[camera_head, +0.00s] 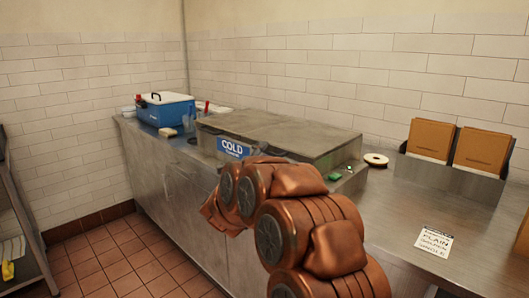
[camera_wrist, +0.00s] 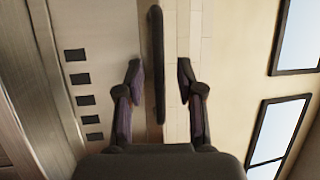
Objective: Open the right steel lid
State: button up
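The steel lids (camera_head: 285,135) lie flat and closed over a boxy unit on the steel counter in the head view. The right steel lid (camera_head: 318,143) is the right part of this top; the seam between the lids is hard to make out. My copper-coloured arm covers part of the unit's front. My gripper cannot be made out in the head view. In the wrist view my gripper (camera_wrist: 160,72) has its two dark fingers apart. A long dark bar (camera_wrist: 156,65) shows between them, with no clear contact. The lids are not recognizable in the wrist view.
A blue "COLD" sign (camera_head: 234,149) is on the unit's front. A blue cooler (camera_head: 165,109) stands on the counter's far left. A tape roll (camera_head: 376,160) and brown boxes (camera_head: 430,139) are right of the lids. A paper label (camera_head: 434,241) lies on the counter's clear near part.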

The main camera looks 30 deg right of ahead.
jog(key=shift+w+d, duration=0.35)
jog(key=shift+d, duration=0.15)
jog(key=shift+c, duration=0.4)
grip_shut()
